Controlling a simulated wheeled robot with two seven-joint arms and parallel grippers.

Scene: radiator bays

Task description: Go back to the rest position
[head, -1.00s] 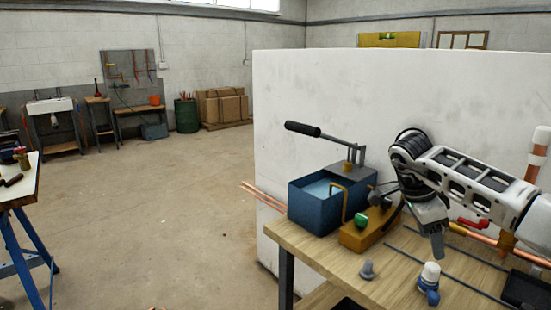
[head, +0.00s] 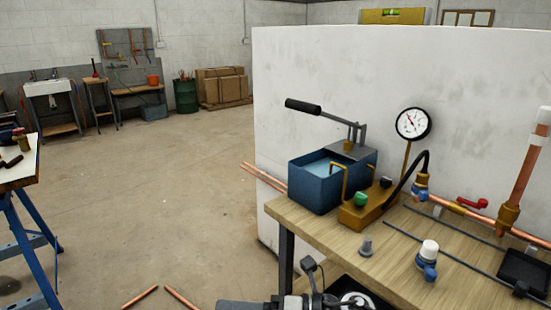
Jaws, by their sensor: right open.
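My right gripper (head: 316,285) shows at the bottom edge of the head view, low in front of the workbench (head: 310,238). It is open, nothing shows between its fingers, and it is apart from the things on the bench. Much of it and its arm is cut off by the frame edge. My left gripper is not in view.
On the bench stand a blue pump tank (head: 320,188) with a black-handled lever, a pressure gauge (head: 413,123), a white-capped valve (head: 428,260), a small grey fitting (head: 366,246) and copper pipe (head: 520,185). A blue-legged table (head: 20,170) stands left. Floor between is mostly clear.

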